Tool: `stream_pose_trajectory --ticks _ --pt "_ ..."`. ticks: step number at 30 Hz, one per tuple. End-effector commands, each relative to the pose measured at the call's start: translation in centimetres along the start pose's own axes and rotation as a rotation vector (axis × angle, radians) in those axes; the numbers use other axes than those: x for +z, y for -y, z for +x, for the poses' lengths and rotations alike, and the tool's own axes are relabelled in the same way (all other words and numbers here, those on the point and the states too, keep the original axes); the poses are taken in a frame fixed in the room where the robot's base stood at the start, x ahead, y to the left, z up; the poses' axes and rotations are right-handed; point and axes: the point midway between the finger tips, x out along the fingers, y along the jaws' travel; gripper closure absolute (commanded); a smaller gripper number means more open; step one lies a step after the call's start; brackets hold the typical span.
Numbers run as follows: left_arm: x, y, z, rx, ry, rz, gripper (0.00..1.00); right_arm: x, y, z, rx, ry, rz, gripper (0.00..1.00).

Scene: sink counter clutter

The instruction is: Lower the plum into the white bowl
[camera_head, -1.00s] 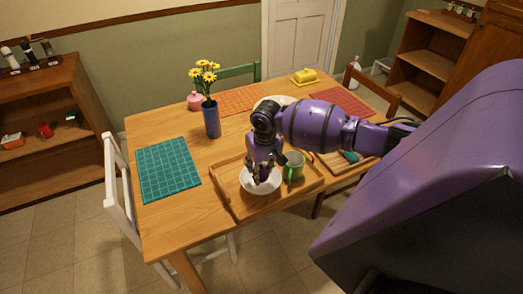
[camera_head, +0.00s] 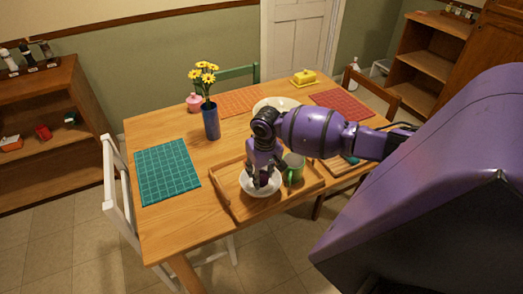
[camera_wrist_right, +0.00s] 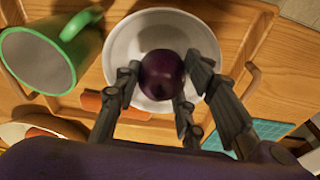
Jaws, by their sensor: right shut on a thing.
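The dark purple plum (camera_wrist_right: 162,74) is between the fingers of my right gripper (camera_wrist_right: 164,82), which is shut on it. In the right wrist view the plum shows against the inside of the white bowl (camera_wrist_right: 122,40). In the head view my right gripper (camera_head: 260,181) points down over the white bowl (camera_head: 264,192), its fingertips within the bowl's outline. The plum is hard to make out there, and I cannot tell whether it touches the bowl. My left gripper is not in view.
The bowl stands on a wooden tray (camera_head: 229,190) with raised handles. A green mug (camera_head: 294,168) stands close to the bowl's right. A blue flower vase (camera_head: 211,121) and a teal placemat (camera_head: 167,171) are farther left. A plate (camera_head: 272,102) lies behind my arm.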

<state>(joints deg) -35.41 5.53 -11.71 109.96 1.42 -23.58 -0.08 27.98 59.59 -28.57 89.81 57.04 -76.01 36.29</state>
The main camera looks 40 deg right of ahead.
Motion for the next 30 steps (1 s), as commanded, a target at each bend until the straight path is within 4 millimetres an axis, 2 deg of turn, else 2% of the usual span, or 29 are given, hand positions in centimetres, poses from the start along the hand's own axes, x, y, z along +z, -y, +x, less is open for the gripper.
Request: stream_pose_trajectory --ticks 30 --pt "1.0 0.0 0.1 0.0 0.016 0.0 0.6 0.2 0.0 1.6 0.0 0.0 0.0 0.9"
